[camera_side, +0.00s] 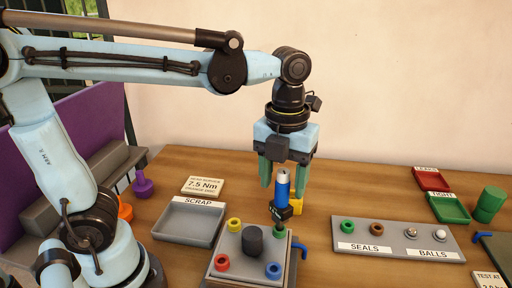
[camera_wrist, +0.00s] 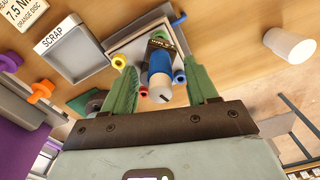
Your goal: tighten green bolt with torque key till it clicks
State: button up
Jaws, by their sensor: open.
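A torque key with a blue handle and black lower part (camera_side: 282,192) stands upright at the green bolt (camera_side: 278,230), on the right back corner of a grey block (camera_side: 225,245). In the wrist view the blue handle (camera_wrist: 160,82) points up between the fingers. My gripper (camera_side: 284,177) is open, its two green fingers pointing down on either side of the handle top. In the wrist view my gripper (camera_wrist: 163,85) shows a gap on both sides of the handle. The key's lower end hides most of the green bolt.
Yellow (camera_side: 234,225), red (camera_side: 221,262) and blue (camera_side: 273,270) bolts surround a dark knob (camera_side: 252,239) on the block. A scrap tray (camera_side: 188,222) lies left. A seals and balls board (camera_side: 395,240) lies right.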

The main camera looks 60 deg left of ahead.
jog(key=shift+f, duration=1)
jog(key=shift+c, duration=0.3)
grip_shut()
